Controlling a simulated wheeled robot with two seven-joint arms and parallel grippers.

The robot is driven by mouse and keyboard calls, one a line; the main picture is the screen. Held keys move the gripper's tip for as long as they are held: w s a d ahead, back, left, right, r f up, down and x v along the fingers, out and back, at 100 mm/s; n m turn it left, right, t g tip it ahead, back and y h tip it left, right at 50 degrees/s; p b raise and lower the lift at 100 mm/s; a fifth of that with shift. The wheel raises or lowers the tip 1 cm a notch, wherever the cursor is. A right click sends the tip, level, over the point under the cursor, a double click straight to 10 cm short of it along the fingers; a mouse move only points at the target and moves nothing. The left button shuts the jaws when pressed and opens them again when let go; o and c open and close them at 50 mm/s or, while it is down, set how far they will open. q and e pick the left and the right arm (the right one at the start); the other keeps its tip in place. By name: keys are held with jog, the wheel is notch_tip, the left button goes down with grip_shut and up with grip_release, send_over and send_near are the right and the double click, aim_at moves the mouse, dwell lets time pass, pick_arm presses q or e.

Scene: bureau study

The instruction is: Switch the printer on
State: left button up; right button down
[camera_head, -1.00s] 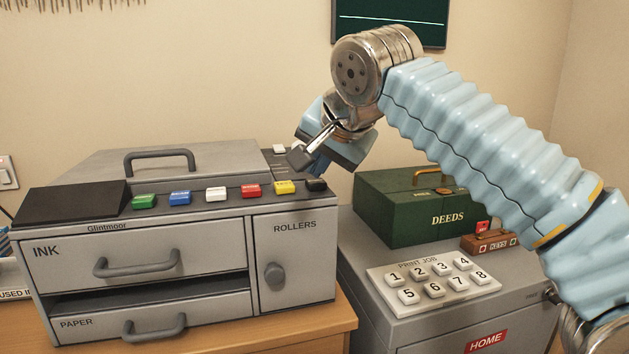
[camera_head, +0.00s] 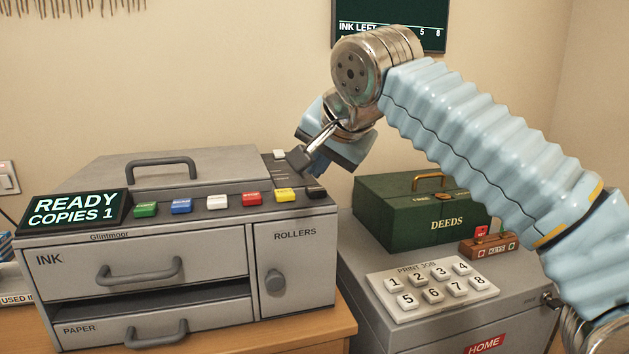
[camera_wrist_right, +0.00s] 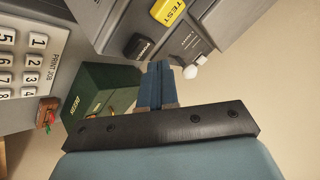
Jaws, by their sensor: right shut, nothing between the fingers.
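The grey printer (camera_head: 214,231) stands on the wooden desk at the left. Its display (camera_head: 72,211) is lit and reads "READY COPIES 1". A row of coloured buttons runs along its front top edge, ending at the right with a black button (camera_head: 316,192), which also shows in the wrist view (camera_wrist_right: 138,46), its label hard to read. My right gripper (camera_head: 312,168) is shut and empty over the printer's right end, behind the black button; its fingers show in the wrist view (camera_wrist_right: 158,84). I cannot tell whether the fingertips touch the printer. My left gripper is not in view.
A green deeds box (camera_head: 400,222), a small brown keys box (camera_head: 487,246) and a print job keypad (camera_head: 430,290) sit on a grey cabinet (camera_head: 359,250) at the right. A dark screen (camera_head: 390,36) with text hangs on the wall behind my arm.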

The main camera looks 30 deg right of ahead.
aim_at(319, 190)
notch_tip(319, 190, up, 6)
jog(key=p, duration=0.5)
jog(key=shift+p, duration=0.4)
